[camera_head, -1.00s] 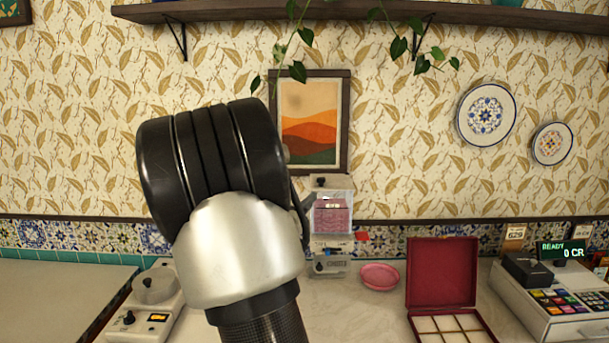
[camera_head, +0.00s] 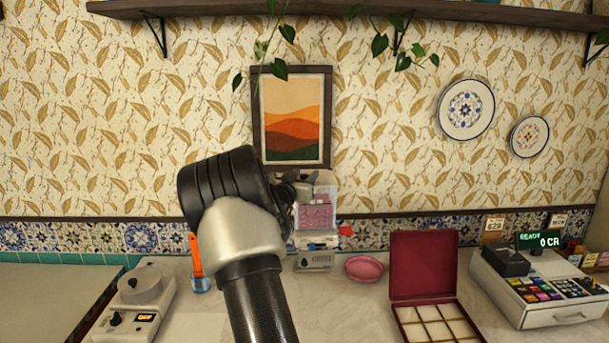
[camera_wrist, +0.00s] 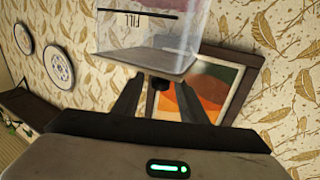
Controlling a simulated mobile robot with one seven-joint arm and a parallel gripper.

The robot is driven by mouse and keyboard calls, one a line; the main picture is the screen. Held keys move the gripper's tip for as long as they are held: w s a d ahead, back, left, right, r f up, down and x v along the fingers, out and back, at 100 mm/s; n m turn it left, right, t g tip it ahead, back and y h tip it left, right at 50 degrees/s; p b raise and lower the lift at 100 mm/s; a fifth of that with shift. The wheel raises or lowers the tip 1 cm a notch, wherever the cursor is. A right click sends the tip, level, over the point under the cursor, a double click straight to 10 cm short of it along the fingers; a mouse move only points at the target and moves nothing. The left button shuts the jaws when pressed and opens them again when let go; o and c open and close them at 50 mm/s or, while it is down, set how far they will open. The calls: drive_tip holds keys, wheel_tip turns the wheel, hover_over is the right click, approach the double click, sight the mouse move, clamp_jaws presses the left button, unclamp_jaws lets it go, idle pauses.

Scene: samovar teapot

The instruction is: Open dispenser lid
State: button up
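The dispenser (camera_head: 316,213) stands on the counter near the wall, a clear container with pink contents above a light base. Its top is partly hidden behind my gripper (camera_head: 300,190) in the head view. In the wrist view the clear container (camera_wrist: 160,25) appears upside down with a "FILL" mark. Its grey lid (camera_wrist: 148,60) looks closed, and a small black knob (camera_wrist: 160,84) sticks out from it. My gripper (camera_wrist: 160,98) is open, with one finger on each side of the knob. I cannot tell whether either finger touches it.
A pink dish (camera_head: 364,268) and an open red box (camera_head: 424,265) are right of the dispenser. A cash register (camera_head: 545,290) is farther right. A blue cup (camera_head: 201,285) with an orange utensil and a dial device (camera_head: 135,300) stand left. A framed picture (camera_head: 293,118) hangs behind.

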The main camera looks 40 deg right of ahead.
clamp_jaws()
drive_tip(key=shift+s+d+f+b, duration=0.1)
drive_tip(key=shift+b, duration=0.35)
